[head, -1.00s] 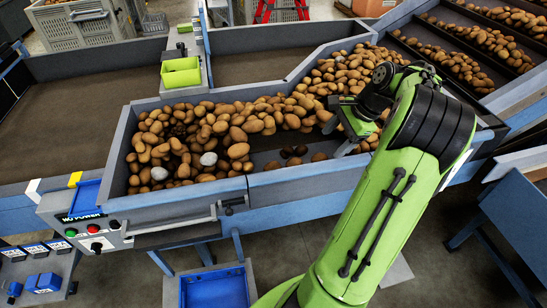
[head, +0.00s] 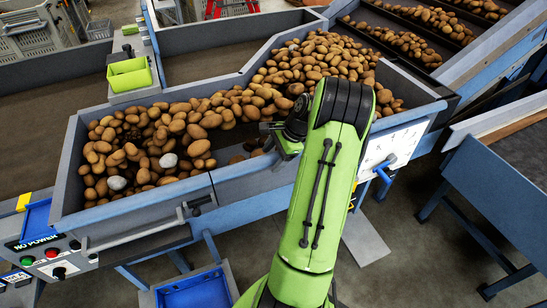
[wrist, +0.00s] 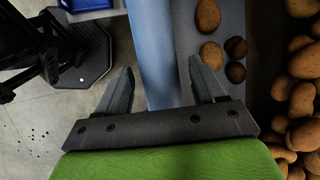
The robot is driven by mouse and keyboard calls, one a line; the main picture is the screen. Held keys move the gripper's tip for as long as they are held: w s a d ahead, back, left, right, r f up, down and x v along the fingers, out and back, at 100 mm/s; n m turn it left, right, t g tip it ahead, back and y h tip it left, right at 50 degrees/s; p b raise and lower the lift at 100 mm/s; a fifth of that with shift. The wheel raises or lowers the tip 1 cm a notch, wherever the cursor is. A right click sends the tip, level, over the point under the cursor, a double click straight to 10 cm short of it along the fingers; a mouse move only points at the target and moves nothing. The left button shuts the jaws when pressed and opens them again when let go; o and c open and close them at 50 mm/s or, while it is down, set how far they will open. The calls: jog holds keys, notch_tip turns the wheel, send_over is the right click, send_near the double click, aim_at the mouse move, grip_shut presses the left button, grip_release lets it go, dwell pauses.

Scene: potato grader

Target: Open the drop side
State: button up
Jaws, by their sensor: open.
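The front side of the potato trough has a left blue-grey panel (head: 150,208) and a right one (head: 255,178), with a seam between them. A long grey bar handle (head: 135,236) runs along the left panel, with a dark latch-like knob (head: 201,203) at its right end. I cannot tell which panel is the drop side. In the wrist view my gripper (wrist: 158,78) is open and empty. Its fingers are on either side of the blue wall edge (wrist: 155,50), apart from the bar handle.
Potatoes (head: 160,130) fill much of the trough, with two pale lumps among them. A control box (head: 48,258) with buttons stands at lower left. A white plate (head: 395,145) with a blue lever (head: 384,172) is at right. A yellow-green bin (head: 130,76) sits behind.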

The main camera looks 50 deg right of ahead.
jog(key=shift+c, duration=0.3)
grip_shut()
